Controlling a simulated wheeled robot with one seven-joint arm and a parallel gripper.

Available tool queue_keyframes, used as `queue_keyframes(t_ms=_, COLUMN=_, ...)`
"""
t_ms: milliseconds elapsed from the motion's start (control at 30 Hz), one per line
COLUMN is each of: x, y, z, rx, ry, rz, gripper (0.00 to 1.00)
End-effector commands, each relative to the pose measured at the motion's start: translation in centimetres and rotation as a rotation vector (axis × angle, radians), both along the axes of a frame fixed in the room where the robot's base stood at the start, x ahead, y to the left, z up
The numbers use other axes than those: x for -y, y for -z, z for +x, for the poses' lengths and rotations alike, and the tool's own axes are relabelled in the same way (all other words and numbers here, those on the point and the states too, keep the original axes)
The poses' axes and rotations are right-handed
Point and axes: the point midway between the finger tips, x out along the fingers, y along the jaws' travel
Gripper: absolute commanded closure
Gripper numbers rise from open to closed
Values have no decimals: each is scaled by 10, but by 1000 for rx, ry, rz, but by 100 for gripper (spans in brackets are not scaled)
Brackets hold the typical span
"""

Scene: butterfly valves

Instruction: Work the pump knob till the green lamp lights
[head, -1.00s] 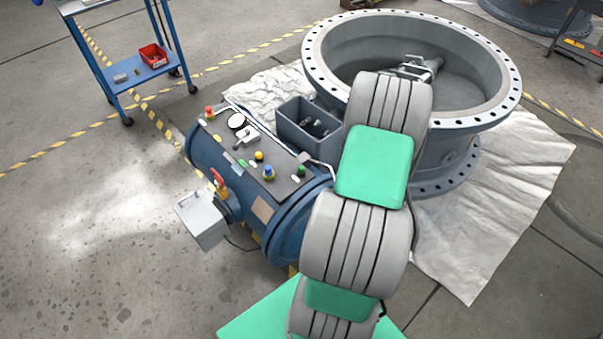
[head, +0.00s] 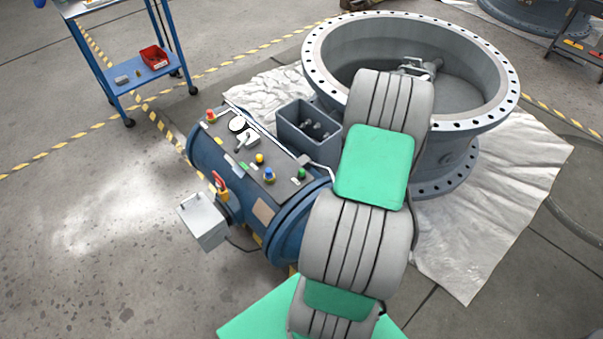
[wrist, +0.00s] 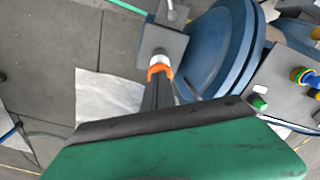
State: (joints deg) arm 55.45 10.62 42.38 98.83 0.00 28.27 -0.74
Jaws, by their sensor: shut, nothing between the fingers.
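In the head view a dark panel tops a blue cylinder. It carries a blue knob (head: 268,174) on a yellow base, a yellow button (head: 260,158) and a green dome (head: 301,174) near the flanged end. I cannot tell which control is the pump knob, or whether the green dome is lit. The wrist view shows the blue knob (wrist: 304,76) at the right edge and the green dome (wrist: 258,103) nearer the middle. My gripper (wrist: 158,72) is shut and empty, its orange tips left of the panel and apart from the knob. My arm hides it in the head view.
A dark bin (head: 290,128) with loose parts stands behind the panel. A large grey valve ring (head: 311,68) stands behind my arm. A grey box (head: 205,222) and a red handle (head: 218,181) are at the cylinder's side. Bare floor (head: 100,220) lies left.

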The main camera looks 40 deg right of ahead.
Motion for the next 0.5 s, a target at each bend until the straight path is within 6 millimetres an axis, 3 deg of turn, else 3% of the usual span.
queue_keyframes(t_ms=500, x=1, y=5, z=1, rx=1, ry=0, rz=-2, gripper=100)
